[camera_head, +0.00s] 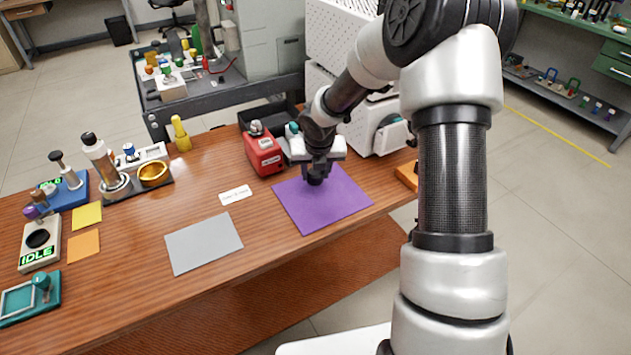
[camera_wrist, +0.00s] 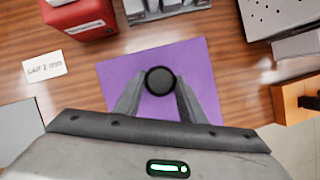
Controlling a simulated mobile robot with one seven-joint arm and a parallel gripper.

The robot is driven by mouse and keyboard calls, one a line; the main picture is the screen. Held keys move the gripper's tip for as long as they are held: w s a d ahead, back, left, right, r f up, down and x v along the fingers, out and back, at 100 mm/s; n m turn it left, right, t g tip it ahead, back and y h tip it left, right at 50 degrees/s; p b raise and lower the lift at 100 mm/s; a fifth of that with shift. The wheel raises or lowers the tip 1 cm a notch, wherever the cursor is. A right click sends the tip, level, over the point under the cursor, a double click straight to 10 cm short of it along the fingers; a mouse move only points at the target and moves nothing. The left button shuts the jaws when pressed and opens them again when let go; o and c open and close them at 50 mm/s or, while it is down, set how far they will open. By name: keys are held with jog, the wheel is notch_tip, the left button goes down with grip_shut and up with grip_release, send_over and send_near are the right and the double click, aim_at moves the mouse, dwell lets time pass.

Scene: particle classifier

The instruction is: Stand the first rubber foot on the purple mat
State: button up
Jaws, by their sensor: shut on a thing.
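The purple mat (camera_head: 330,205) lies flat on the wooden bench. My gripper (camera_head: 316,172) is over the far part of the mat in the head view, pointing down. In the wrist view, my gripper (camera_wrist: 160,92) is shut on a round black rubber foot (camera_wrist: 160,80), held between the two fingertips. The foot (camera_head: 315,181) shows as a small dark shape under the fingers in the head view, at or just above the mat. I cannot tell whether it touches the mat. The mat (camera_wrist: 206,75) spreads around and behind the fingers in the wrist view.
A red box (camera_head: 263,153) stands just left of the mat's far edge, with a white box (camera_head: 385,135) behind right. An orange block (camera_head: 407,175) is to the right. A grey mat (camera_head: 203,243) and a white label card (camera_head: 235,195) lie to the left. The mat's near part is clear.

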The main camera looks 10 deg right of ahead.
notch_tip(320, 180, down, 2)
jog(key=shift+f+b, duration=0.2)
jog(key=shift+b, duration=0.1)
jog(key=shift+r, duration=0.1)
jog(key=o, duration=1)
jog(key=shift+o, duration=0.2)
jog(key=p+v, duration=0.4)
jog(key=v, duration=0.8)
jog(key=shift+p, duration=0.35)
